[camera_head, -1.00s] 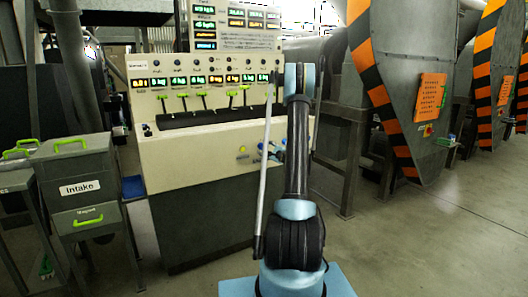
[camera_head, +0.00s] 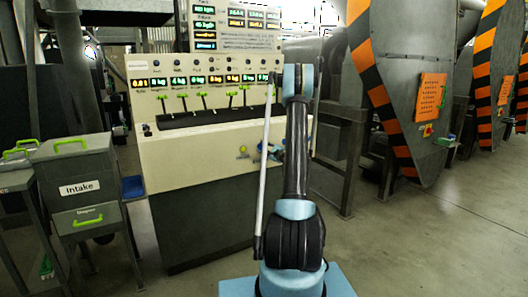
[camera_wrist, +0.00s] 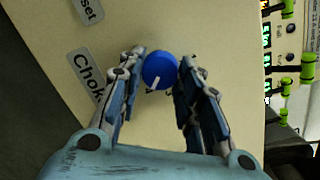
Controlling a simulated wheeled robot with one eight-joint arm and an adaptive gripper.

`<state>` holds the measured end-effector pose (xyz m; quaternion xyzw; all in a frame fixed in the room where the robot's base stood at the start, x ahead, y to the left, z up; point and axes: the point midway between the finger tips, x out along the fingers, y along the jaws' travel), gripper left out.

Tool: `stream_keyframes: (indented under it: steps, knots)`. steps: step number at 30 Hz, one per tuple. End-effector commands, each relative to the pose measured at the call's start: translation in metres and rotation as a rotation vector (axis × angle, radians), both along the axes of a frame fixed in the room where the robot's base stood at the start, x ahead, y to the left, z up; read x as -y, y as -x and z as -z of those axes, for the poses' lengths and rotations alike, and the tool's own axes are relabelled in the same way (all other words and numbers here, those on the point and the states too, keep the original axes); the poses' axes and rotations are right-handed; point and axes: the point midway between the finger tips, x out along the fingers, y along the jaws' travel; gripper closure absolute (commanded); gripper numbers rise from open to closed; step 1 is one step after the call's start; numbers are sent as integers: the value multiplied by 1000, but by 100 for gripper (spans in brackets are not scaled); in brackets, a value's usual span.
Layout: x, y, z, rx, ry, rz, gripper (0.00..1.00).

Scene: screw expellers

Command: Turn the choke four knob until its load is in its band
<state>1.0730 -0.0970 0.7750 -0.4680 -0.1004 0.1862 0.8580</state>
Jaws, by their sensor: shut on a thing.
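A round blue knob (camera_wrist: 160,70) with a white pointer line stands on the cream panel in the wrist view. A label (camera_wrist: 84,72) beside it starts with "Chok"; its end is hidden by my gripper. My gripper (camera_wrist: 161,66) has its fingers closed on the knob from both sides. In the head view my gripper (camera_head: 275,153) is at the console front, partly hidden by my arm. The console (camera_head: 200,185) carries a row of small displays (camera_head: 204,80), most lit green and some orange. Their digits are too small to read surely.
Green-handled levers (camera_head: 203,101) stand on the console's black ledge and also show at the wrist view's right edge (camera_wrist: 308,66). A grey Intake box (camera_head: 80,187) is at the left. Large machines with striped edges (camera_head: 385,80) stand right. Floor at the right is clear.

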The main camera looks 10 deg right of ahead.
Motion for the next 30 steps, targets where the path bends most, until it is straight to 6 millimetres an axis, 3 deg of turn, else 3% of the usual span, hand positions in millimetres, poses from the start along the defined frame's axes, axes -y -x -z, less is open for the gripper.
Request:
stream_keyframes:
  steps: [30]
  knots:
    - [-4,2,0,210,652,-7,91]
